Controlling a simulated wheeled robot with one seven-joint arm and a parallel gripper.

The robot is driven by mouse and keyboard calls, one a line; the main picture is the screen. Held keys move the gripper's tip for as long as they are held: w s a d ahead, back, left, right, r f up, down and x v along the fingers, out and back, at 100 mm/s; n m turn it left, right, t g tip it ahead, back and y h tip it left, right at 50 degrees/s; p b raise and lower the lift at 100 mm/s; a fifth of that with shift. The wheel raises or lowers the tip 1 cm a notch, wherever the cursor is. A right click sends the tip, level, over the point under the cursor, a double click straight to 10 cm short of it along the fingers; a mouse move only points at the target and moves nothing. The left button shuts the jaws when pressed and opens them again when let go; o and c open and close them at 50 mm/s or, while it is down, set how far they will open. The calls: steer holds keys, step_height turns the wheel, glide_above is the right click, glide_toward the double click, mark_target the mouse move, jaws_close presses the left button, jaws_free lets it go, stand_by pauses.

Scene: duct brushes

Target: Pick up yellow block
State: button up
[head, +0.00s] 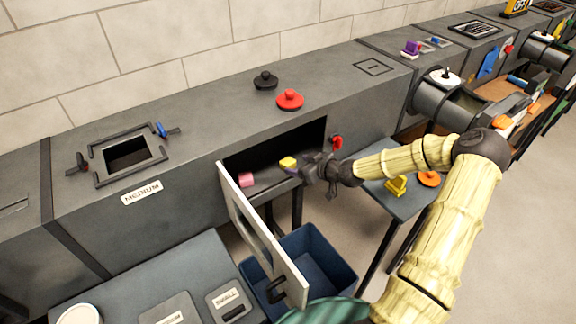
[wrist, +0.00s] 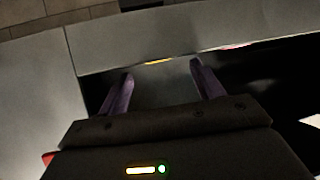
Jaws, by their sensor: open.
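The yellow block (head: 288,162) is at the open side hatch of the grey duct, just left of my gripper in the head view. In the wrist view only a thin yellow sliver (wrist: 158,62) shows, beyond and between my fingertips, under a grey edge. My gripper (head: 304,176) is at the hatch mouth with its purple fingers apart. It is open and empty, and the wrist view shows a clear gap between the fingers (wrist: 162,72). I cannot tell the exact distance from the fingers to the block.
A pink block (head: 246,180) lies left of the yellow one. The open hatch door (head: 262,240) stands out at the left, above a blue bin (head: 318,262). A red knob (head: 336,142) is at the hatch's right. A side table (head: 405,205) holds a yellow brush (head: 397,186).

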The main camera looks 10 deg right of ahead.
mark_target(288, 161)
steer(key=shift+x, duration=0.85)
steer(key=shift+w+a, duration=0.1)
steer(key=x, duration=0.5)
steer(key=shift+w, duration=0.2)
steer(key=c, duration=1.1)
